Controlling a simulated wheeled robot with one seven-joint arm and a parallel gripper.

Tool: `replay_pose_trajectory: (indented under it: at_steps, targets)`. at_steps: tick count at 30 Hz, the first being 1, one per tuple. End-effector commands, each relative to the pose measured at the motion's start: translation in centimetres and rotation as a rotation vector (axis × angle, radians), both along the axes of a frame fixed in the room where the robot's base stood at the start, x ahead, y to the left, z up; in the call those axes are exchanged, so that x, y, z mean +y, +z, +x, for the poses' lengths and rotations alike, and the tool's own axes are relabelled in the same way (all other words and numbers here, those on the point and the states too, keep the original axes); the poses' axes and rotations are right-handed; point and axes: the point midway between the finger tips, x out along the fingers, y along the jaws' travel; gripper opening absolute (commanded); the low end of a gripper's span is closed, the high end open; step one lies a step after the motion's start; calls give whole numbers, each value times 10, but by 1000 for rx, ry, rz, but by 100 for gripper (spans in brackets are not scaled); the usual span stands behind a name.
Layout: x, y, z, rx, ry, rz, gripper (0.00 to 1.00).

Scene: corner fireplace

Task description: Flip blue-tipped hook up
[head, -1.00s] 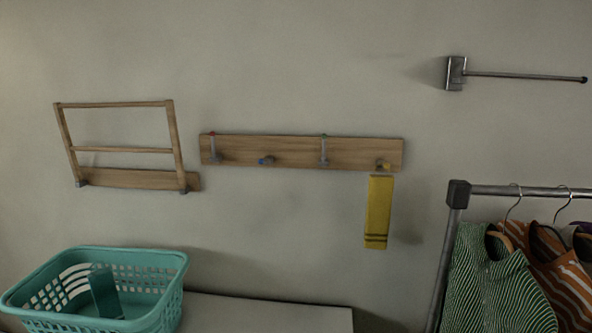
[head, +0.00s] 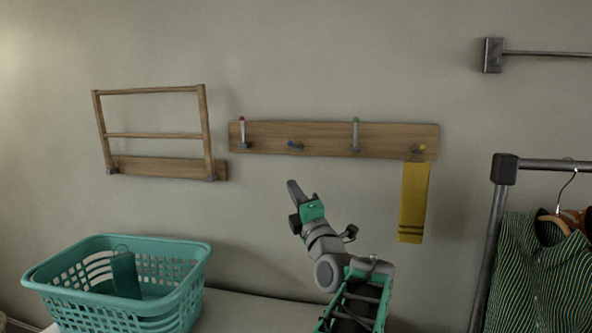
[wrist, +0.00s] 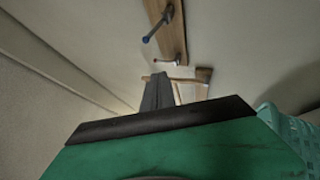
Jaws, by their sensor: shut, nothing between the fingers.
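The blue-tipped hook (head: 295,145) is on the wooden hook board (head: 320,138) on the wall. It is folded down and sticks out from the board, while the red-tipped hook (head: 243,132) and green-tipped hook (head: 355,135) stand upright. In the wrist view the blue-tipped hook (wrist: 157,28) shows at the top, sticking out from the board. My gripper (head: 292,187) is shut and empty, below the board and under the blue-tipped hook, apart from it. Its fingers (wrist: 157,92) also show in the wrist view.
A yellow cloth (head: 413,203) hangs from the yellow-tipped hook (head: 421,148) at the right. A wooden folding rack (head: 157,134) is on the wall at left. A teal basket (head: 120,290) stands below. A clothes rail (head: 490,230) is at right.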

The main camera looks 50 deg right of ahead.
Motion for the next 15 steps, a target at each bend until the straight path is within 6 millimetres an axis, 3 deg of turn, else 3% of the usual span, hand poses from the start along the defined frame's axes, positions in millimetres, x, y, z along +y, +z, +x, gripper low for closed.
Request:
replay_pose_trajectory:
  at_steps: [1, 4, 15]
  targets:
    - [-13, 1, -20, -18, -50, -54, 0]
    - [-22, 10, -38, -35, -98, -114, 0]
    - [-24, 16, -36, -35, -102, -119, 0]
